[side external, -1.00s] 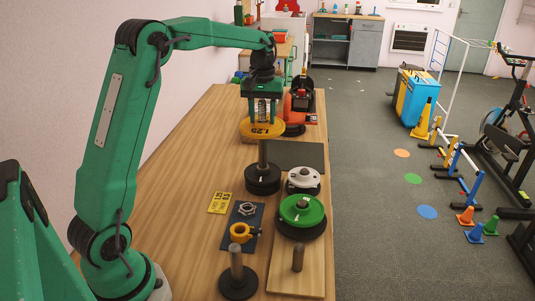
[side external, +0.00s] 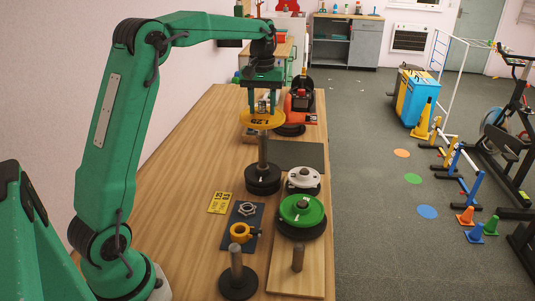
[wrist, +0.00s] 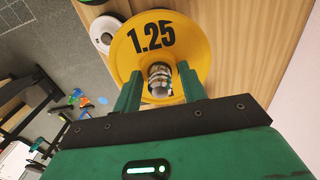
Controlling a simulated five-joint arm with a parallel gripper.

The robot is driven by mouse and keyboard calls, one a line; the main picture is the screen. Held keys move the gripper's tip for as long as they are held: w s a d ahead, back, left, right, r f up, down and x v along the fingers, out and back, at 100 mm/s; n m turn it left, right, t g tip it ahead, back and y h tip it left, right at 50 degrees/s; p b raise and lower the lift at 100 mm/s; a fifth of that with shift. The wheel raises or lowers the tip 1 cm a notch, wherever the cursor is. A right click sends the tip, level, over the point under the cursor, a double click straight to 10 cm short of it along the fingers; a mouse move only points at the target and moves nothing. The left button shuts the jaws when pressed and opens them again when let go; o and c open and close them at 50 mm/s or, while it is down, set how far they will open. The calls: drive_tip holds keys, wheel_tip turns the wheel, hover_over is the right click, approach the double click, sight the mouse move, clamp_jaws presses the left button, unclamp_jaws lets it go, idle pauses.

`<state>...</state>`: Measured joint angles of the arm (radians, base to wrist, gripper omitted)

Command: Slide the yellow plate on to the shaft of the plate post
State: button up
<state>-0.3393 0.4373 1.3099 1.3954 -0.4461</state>
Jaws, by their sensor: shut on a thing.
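The yellow plate (side external: 254,121), marked 1.25, is level under my gripper (side external: 263,104); it also fills the upper middle of the wrist view (wrist: 190,40). My gripper is shut on the plate's middle, its two jaws on either side of a metallic piece (wrist: 160,79) at the centre. The plate post's shaft (side external: 263,152) stands upright directly below the plate, in line with it. Black discs (side external: 262,180) lie around the shaft's foot. The shaft's top meets the plate's underside in this view, so I cannot tell whether it is inside the hole.
A green plate (side external: 296,209) and a white plate (side external: 300,179) lie on stacks to the right. A yellow collar (side external: 239,232), a nut (side external: 247,209) and a short post (side external: 236,262) are nearer. An orange-black machine (side external: 302,105) stands behind, to the right.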

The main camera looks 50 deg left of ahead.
drive_tip(key=shift+r, duration=1.15)
drive_tip(key=shift+r, duration=0.35)
drive_tip(key=shift+r, duration=0.7)
drive_tip(key=shift+r, duration=0.4)
drive_tip(key=shift+r, duration=1.05)
drive_tip(key=shift+r, duration=0.25)
drive_tip(key=shift+r, duration=1.15)
drive_tip(key=shift+r, duration=0.15)
drive_tip(key=shift+d, duration=0.15)
